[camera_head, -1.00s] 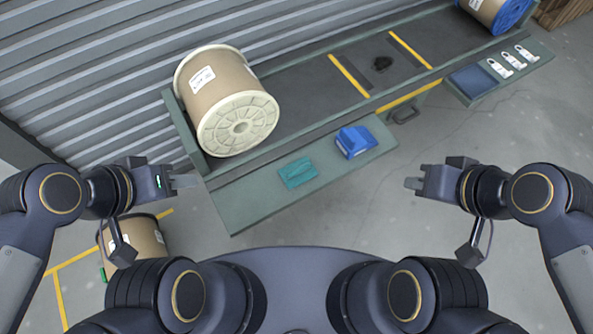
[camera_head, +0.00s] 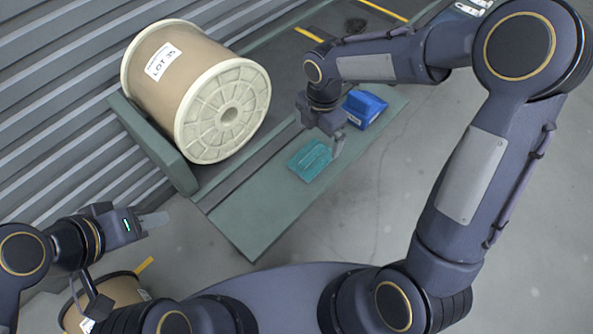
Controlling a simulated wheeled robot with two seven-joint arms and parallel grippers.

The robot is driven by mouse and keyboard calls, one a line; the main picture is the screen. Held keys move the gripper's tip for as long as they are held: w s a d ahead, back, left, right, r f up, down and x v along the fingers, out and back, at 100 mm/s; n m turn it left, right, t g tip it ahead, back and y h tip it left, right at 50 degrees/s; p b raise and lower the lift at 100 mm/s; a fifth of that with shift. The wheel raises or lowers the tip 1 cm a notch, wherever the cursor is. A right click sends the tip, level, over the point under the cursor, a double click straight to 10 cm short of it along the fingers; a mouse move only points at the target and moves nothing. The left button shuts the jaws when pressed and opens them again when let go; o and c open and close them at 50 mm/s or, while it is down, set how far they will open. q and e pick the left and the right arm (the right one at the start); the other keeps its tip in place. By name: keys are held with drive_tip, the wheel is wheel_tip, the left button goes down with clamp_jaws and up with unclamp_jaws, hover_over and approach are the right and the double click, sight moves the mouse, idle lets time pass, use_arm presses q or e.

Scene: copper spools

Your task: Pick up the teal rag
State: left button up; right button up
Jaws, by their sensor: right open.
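The teal rag (camera_head: 309,160) lies folded flat on the green shelf (camera_head: 250,215) along the front of the bench. My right gripper (camera_head: 336,150) is open, pointing down just above and beside the rag's right edge; I cannot tell whether it touches the rag. My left gripper (camera_head: 155,222) is at the lower left, away from the rag and off the shelf; its fingers point right, and the gap between them is not clear.
A blue box-like object (camera_head: 363,108) sits on the shelf just right of my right gripper. A large spool (camera_head: 200,90) labelled LOT 35 lies on the bench behind. Another spool (camera_head: 120,290) stands on the floor at lower left. The shelf's left end is clear.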

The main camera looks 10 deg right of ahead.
drive_tip(key=n+b, duration=0.1)
hover_over(312, 154)
drive_tip(key=f, duration=0.5)
drive_tip(key=shift+s+a, duration=0.1)
drive_tip(key=shift+a, duration=0.25)
drive_tip(key=f+b, duration=0.1)
drive_tip(key=f, duration=0.2)
drive_tip(key=f+b, duration=0.1)
drive_tip(key=f, duration=0.1)
drive_tip(key=shift+d+f+b, duration=0.25)
drive_tip(key=shift+d+b, duration=0.05)
drive_tip(key=shift+d, duration=0.05)
drive_tip(key=shift+r, duration=0.1)
drive_tip(key=c, duration=1)
drive_tip(key=shift+r, duration=0.1)
